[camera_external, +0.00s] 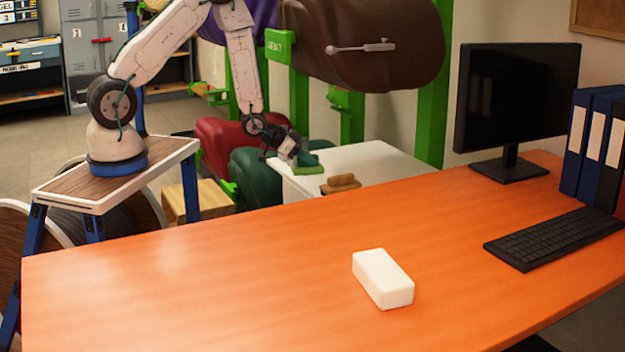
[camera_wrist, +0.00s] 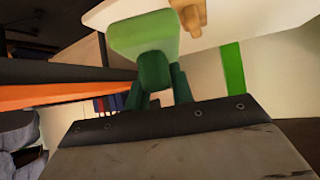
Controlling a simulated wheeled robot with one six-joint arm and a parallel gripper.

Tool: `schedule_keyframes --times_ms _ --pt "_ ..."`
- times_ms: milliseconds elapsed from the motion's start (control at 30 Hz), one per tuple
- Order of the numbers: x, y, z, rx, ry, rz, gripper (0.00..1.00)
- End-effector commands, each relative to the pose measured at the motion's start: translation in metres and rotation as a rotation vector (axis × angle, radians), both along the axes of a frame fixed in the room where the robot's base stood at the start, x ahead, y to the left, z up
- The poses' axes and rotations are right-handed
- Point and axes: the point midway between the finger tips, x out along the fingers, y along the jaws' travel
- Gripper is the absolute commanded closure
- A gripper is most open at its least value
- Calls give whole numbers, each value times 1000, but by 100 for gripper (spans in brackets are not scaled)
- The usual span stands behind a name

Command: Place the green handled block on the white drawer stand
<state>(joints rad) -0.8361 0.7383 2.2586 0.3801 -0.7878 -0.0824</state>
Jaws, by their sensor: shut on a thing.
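The green handled block (camera_external: 309,169) is at the left part of the white drawer stand's top (camera_external: 375,158). My gripper (camera_external: 299,158) is shut on its handle. In the wrist view the pale green block (camera_wrist: 140,35) lies ahead of my gripper (camera_wrist: 160,84), with its darker green handle (camera_wrist: 153,72) between the fingers. The stand's white top (camera_wrist: 245,18) shows beyond and to the right of the block. I cannot tell whether the block touches the stand or hangs just above it.
A brown handled block (camera_external: 341,184) sits on the stand's near edge, close to the green block. The orange desk (camera_external: 220,270) is in front, with a white block (camera_external: 383,278), keyboard (camera_external: 555,238) and monitor (camera_external: 515,100). Green racks with saddles (camera_external: 365,40) stand behind.

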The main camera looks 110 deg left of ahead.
Motion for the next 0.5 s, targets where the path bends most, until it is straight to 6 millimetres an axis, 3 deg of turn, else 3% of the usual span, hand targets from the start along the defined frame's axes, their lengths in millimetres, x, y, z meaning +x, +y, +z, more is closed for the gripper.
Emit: schedule_keyframes --times_ms 33,100,300,500 --pt "-22 19 -14 -3 5 55 100" --pt "-47 40 -28 1 7 115 100" --pt "-103 83 -57 7 10 241 100" --pt "-123 105 -64 11 9 278 100"
